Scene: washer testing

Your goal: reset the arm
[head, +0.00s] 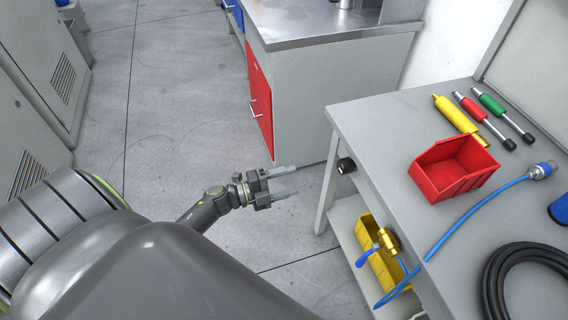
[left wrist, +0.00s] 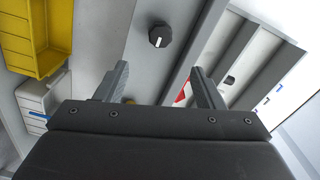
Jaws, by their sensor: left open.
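My left gripper (head: 284,183) is in the middle of the head view, over the floor and to the left of the grey workbench. Its two fingers are apart with nothing between them. In the left wrist view, the open fingers of the left gripper (left wrist: 158,84) frame a grey bench part. A black knob (head: 346,165) with a white mark sits on the bench's side, right of the gripper. The knob also shows in the left wrist view (left wrist: 160,36), beyond the fingers. My right gripper is not in view.
The grey workbench (head: 375,130) holds a red bin (head: 453,168), a blue hose (head: 470,212) and a black coil (head: 515,285). Yellow bins (head: 372,252) and a brass valve (head: 388,241) are at its lower left side. A grey cabinet (head: 320,100) stands behind. The floor (head: 160,110) is clear.

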